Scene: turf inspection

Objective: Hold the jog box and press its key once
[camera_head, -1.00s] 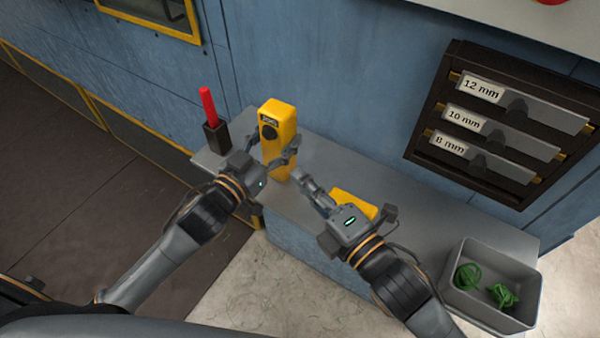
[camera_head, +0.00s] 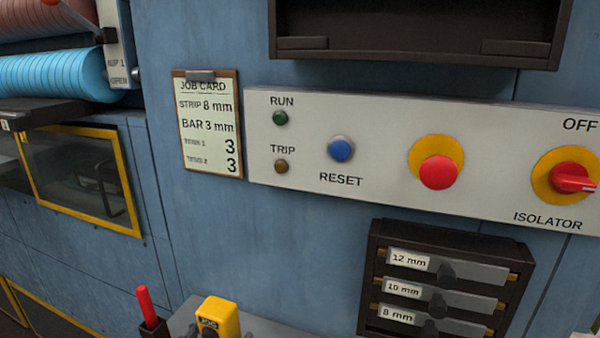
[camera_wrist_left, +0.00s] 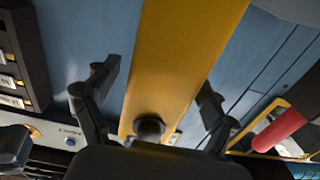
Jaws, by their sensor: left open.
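The yellow jog box (camera_head: 224,314) stands at the bottom edge of the head view. Only its top shows there, with a dark label, and its lower part is cut off. In the left wrist view the jog box (camera_wrist_left: 185,50) runs between the fingers of my left gripper (camera_wrist_left: 158,78). Those fingers are open, one on each side of the box, with gaps visible beside it. A dark round key (camera_wrist_left: 149,126) shows on the box near the wrist. My right gripper is not in view.
A red stick in a dark holder (camera_head: 150,325) stands left of the jog box. Behind are a blue wall, a job card (camera_head: 210,125), a control panel (camera_head: 380,185) with buttons and isolator, and a dark drawer rack (camera_head: 445,240) at the right.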

